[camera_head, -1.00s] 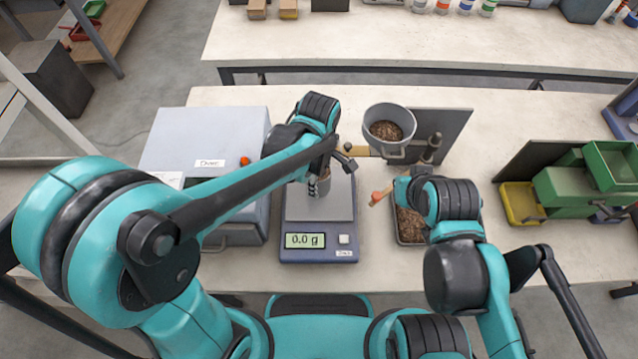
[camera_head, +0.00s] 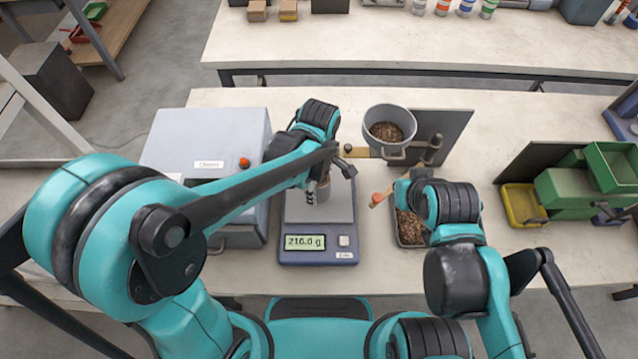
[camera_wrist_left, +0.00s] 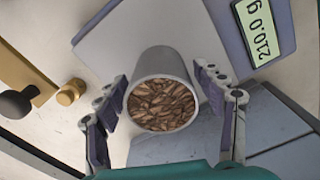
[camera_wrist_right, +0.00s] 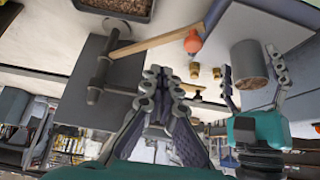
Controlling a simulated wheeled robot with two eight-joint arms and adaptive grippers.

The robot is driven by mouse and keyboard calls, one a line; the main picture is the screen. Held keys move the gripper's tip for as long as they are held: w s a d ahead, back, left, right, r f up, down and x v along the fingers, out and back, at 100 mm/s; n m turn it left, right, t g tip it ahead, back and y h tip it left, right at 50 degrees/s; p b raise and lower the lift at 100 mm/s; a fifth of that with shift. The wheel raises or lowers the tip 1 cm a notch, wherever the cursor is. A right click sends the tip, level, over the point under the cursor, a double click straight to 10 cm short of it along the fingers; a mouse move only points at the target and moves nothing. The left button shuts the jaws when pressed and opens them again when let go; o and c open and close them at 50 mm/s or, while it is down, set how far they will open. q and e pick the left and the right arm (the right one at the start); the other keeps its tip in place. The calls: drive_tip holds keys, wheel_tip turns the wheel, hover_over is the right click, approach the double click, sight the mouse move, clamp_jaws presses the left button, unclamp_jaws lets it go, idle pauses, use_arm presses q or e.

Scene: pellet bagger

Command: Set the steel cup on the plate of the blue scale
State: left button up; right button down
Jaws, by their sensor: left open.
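The steel cup (camera_head: 322,188), full of brown pellets, stands upright on the plate (camera_head: 330,212) of the blue scale (camera_head: 318,256). The scale's display is lit and reads about 210 g in the left wrist view (camera_wrist_left: 265,25). My left gripper (camera_wrist_left: 161,74) is open, with one finger on each side of the cup (camera_wrist_left: 160,62) and small gaps showing. In the head view its arm partly hides the cup. My right gripper (camera_wrist_right: 163,78) is shut and empty, to the right of the scale; the cup also shows in the right wrist view (camera_wrist_right: 249,65).
A grey pellet pot (camera_head: 389,112) stands behind the scale. Green and yellow bins stand far right.

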use_arm(q)
wheel_tip(320, 180, up, 12)
drive_tip(key=p, duration=0.4)
drive_tip(key=s+a+m+t, duration=0.2)
drive_tip(key=a+m, duration=0.2)
drive_tip(key=a, duration=0.1)
drive_tip(key=s+a+r+m+t, duration=0.1)
drive_tip(key=s+a+m+t, duration=0.1)
drive_tip(key=a+m, duration=0.2)
drive_tip(key=s+a+r+m+t, duration=0.1)
drive_tip(key=a+m, duration=0.3)
drive_tip(key=a, duration=0.4)
drive_tip(key=shift+s+r+m+t+b, duration=0.1)
drive_tip(key=shift+s+m+t+b, duration=0.3)
drive_tip(key=shift+t, duration=0.4)
drive_tip(key=shift+s+a+m+t, duration=0.3)
drive_tip(key=shift+a+m, duration=0.1)
drive_tip(key=shift+a, duration=0.05)
drive_tip(key=shift+w, duration=0.1)
